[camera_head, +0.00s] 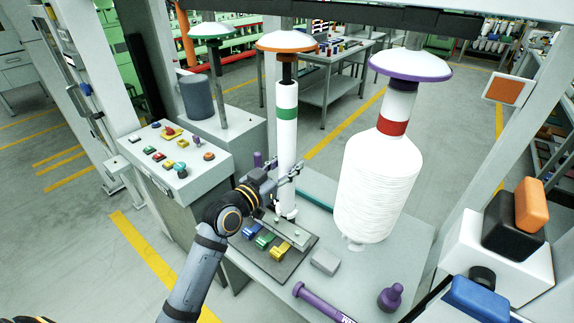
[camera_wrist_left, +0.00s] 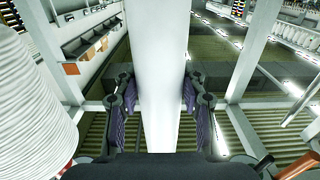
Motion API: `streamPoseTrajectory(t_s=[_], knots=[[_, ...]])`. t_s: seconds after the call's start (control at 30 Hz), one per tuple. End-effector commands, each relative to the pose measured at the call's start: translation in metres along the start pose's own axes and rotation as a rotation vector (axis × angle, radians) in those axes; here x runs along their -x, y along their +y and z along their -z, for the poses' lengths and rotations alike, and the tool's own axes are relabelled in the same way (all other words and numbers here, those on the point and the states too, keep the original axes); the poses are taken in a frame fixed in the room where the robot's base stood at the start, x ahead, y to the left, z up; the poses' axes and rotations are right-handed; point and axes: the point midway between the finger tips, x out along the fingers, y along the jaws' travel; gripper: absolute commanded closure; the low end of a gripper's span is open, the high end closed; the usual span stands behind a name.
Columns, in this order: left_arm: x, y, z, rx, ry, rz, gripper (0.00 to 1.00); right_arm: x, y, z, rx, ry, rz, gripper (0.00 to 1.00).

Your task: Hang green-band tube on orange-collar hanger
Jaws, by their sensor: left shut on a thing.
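The green-band tube (camera_head: 287,150) is long, white and upright, with a green ring near its top. It stands in line below the orange-collar hanger (camera_head: 286,41), whose dark stem (camera_head: 288,72) shows between the collar and the tube's top. I cannot tell how far the stem reaches into the tube. My left gripper (camera_head: 287,179) is shut on the lower half of the tube. In the left wrist view the tube (camera_wrist_left: 160,70) runs between the purple-padded fingers (camera_wrist_left: 160,118). My right gripper is not in view.
A full white bobbin with a red band (camera_head: 375,180) hangs under the purple-collar hanger (camera_head: 410,65) at right. A green-collar hanger (camera_head: 211,31) is empty at left.

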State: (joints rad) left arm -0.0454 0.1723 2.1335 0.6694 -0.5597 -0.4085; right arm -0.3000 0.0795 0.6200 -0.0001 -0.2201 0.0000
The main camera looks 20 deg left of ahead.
Motion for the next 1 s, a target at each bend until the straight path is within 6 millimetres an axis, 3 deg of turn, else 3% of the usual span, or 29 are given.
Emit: streamPoseTrajectory(t_s=[0.7,1.0], knots=[[0.000,0.000,0.027,0.000,0.002,0.000,0.98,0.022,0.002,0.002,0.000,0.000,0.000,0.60],[0.000,0.000,0.026,0.000,0.002,0.000,0.98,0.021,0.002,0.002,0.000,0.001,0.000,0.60]])
